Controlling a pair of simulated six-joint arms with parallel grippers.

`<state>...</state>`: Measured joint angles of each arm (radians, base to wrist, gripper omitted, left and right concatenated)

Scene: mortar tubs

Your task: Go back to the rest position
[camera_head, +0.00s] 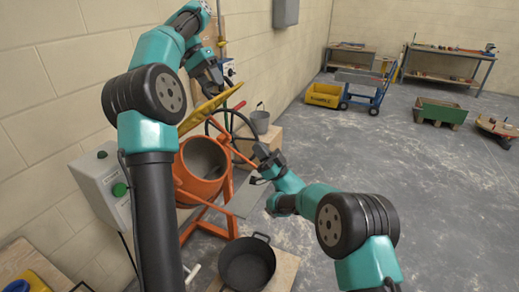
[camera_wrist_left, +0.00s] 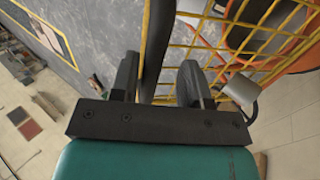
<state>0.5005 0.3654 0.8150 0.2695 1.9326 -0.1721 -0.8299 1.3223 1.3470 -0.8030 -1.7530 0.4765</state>
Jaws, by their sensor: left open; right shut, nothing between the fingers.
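My left gripper (camera_head: 222,88) is high beside the wall, near the raised yellow mesh guard (camera_head: 212,106) of the orange mixer (camera_head: 204,166). In the left wrist view, its two fingers (camera_wrist_left: 158,78) are apart. A dark bar (camera_wrist_left: 155,45) and the edge of the yellow mesh (camera_wrist_left: 245,38) appear beyond and between them; I cannot tell whether they touch. My right gripper (camera_head: 262,157) is shut and empty, just right of the mixer drum opening. The inside of the drum is partly visible.
A black tub (camera_head: 247,265) stands on a board in front of the mixer. A grey control box (camera_head: 100,185) is at the left wall. A grey bucket (camera_head: 260,121) stands behind. A blue cart (camera_head: 365,92), yellow bin (camera_head: 323,94) and green tub (camera_head: 440,112) are farther back. The right floor is largely clear.

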